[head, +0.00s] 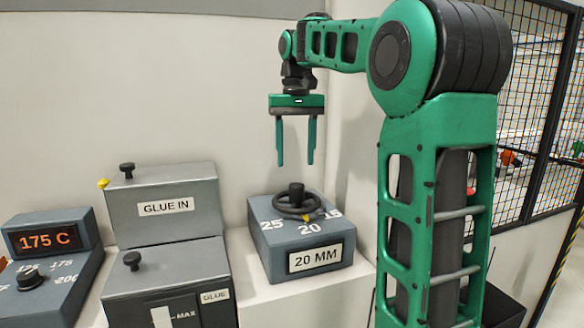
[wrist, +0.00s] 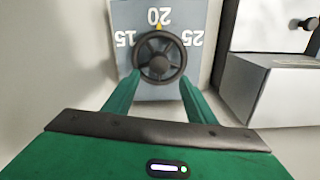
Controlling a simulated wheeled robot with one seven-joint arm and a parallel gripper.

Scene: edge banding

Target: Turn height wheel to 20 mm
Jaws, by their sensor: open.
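The height wheel (head: 296,205) is a black handwheel with a central knob on top of a grey box (head: 280,256). The box top has marks 25, 20 and 15, and its front label (head: 315,257) reads 20 MM. A yellow pointer (head: 306,217) is at the 20 mark. The wheel also shows in the wrist view (wrist: 160,57), with its yellow pointer (wrist: 159,27) next to 20. My gripper (head: 296,163) is open and empty, pointing down above the wheel and apart from it. Its two green fingers (wrist: 157,90) also show in the wrist view.
Left of the wheel box stand a GLUE IN box (head: 165,205) with a black knob and a lower GLUE box (head: 170,285). Farther left is a heater unit (head: 50,240) reading 175 C. A wall is close behind. A black mesh fence (head: 535,110) stands at right.

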